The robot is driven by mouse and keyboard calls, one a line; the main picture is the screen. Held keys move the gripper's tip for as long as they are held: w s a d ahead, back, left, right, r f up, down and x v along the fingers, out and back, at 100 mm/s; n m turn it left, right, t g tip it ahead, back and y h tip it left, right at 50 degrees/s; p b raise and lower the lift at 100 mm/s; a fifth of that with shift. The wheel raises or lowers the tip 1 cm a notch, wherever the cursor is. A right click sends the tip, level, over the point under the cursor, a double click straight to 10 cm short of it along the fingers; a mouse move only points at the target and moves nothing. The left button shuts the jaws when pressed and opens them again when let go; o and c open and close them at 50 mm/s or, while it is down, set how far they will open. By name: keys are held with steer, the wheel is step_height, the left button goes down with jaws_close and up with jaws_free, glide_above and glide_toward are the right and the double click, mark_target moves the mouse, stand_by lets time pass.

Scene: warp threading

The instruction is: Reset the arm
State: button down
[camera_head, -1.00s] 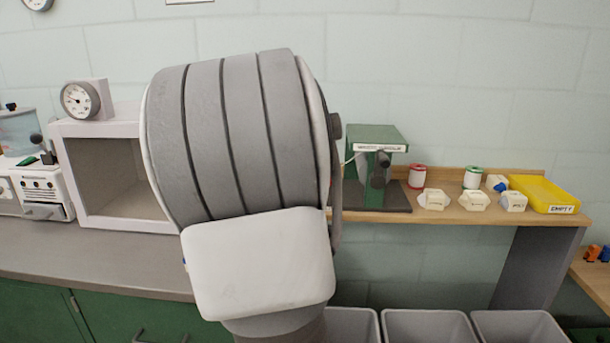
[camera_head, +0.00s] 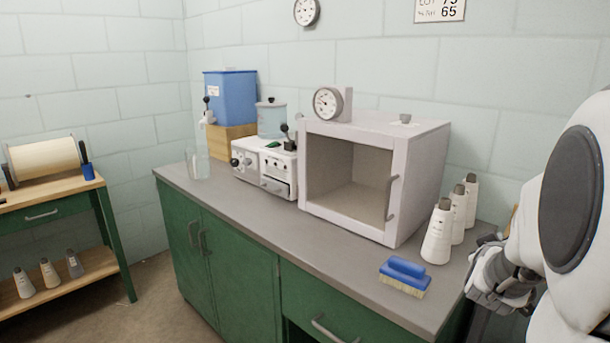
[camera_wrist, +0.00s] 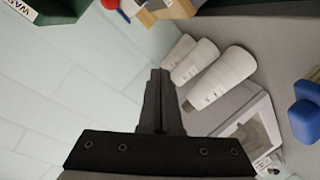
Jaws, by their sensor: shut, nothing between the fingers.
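My gripper (camera_wrist: 160,78) shows in the wrist view with its two dark fingers together and nothing between them. It points past several white cones, with a pale block wall on the left of the picture. In the head view my white arm fills the right edge, and a grey jointed part of it hangs beside the right end of the counter, right of the brush. The fingertips cannot be made out there.
White cones (camera_head: 438,232) and a blue brush (camera_head: 404,275) stand on the grey counter (camera_head: 240,205) near my arm. A white open-fronted cabinet (camera_head: 376,135), a white machine (camera_head: 264,168) and a blue container (camera_head: 230,97) are further left. Floor is free at lower left.

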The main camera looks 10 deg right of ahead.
steer(key=a+y, duration=0.6)
steer(key=a, duration=0.8)
steer(key=s+a+f+g+y, duration=0.2)
steer(key=s+a+g+y, duration=0.3)
steer(key=s+a, duration=1.3)
step_height(320, 180, up, 20)
steer(key=p, duration=1.9)
steer(key=shift+s+f, duration=0.2)
steer(key=shift+s, duration=0.1)
steer(key=shift+d, duration=0.25)
